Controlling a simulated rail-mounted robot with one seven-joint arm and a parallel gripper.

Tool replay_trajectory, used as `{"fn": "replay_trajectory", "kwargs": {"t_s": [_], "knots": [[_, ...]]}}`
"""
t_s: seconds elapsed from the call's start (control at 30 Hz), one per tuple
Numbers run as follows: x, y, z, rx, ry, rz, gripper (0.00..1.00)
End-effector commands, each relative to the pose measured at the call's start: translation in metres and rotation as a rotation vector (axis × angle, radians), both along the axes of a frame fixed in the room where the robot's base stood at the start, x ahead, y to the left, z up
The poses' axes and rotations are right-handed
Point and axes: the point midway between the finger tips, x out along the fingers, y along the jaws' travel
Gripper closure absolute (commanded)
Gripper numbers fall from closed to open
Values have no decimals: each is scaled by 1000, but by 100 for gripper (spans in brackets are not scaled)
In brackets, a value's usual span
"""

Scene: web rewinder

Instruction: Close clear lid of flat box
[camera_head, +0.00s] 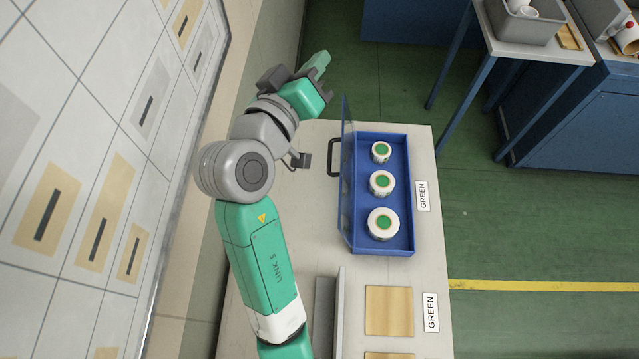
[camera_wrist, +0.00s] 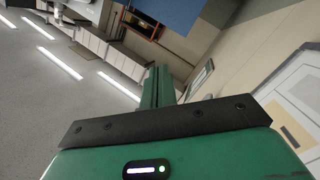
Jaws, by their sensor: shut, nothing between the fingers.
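The flat box (camera_head: 411,200) is a blue open tray on the pale table. Three white rolls with green centres (camera_head: 382,184) stand in a row inside it. Its clear lid (camera_head: 347,165) stands up roughly vertical along the box's left side, seen nearly edge-on, so the box is open on top. A dark handle (camera_head: 334,157) shows just left of the lid. My gripper (camera_head: 320,62) is beyond the lid's far end, up and left of the box, touching nothing. In the wrist view its green fingers (camera_wrist: 158,86) are together and empty. The box is not in the wrist view.
The table (camera_head: 320,140) has bare surface left of the box. Labels reading GREEN (camera_head: 422,196) lie to its right. A grey upright divider (camera_head: 340,310) and tan squares (camera_head: 389,311) are nearer. A panelled wall (camera_head: 110,130) rises on the left.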

Motion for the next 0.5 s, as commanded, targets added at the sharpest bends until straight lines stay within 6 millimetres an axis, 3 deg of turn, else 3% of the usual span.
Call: {"fn": "replay_trajectory", "kwargs": {"t_s": [0.03,0.1,0.2,0.33,0.4,0.5], "knots": [[6,5,-89,-107,100,-59,100],[8,10,-166,-287,226,-152,100],[1,22,-261,-563,368,-267,100],[-12,43,-339,-873,463,-370,100],[-18,54,-365,-996,482,-405,100],[-24,65,-384,-1111,491,-436,100]]}}
